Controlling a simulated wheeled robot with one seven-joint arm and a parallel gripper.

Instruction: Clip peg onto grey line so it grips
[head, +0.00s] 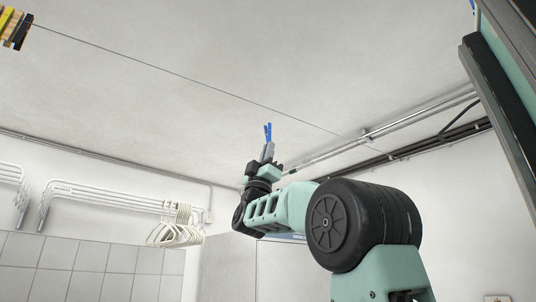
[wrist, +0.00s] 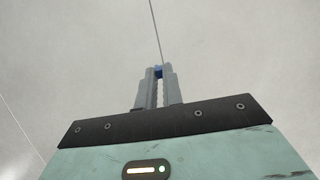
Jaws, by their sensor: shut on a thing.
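A thin grey line (head: 190,79) runs across the head view from upper left to the right, below the ceiling. My gripper (head: 267,151) points upward and is shut on a blue peg (head: 268,132), whose two prongs stick up above the fingertips. In the head view the peg's top shows a little below the line, with a gap in the picture. In the wrist view the line (wrist: 155,28) comes down to the fingertips, where a bit of the blue peg (wrist: 158,71) shows between the fingers. I cannot tell the distance in depth between peg and line.
A yellow and black object (head: 14,27) is at the line's upper left end. White wall racks with hangers (head: 178,230) are at left. Pipes (head: 420,123) run along the ceiling at right. A dark-framed panel (head: 503,95) stands at the right edge. Space around the peg looks clear.

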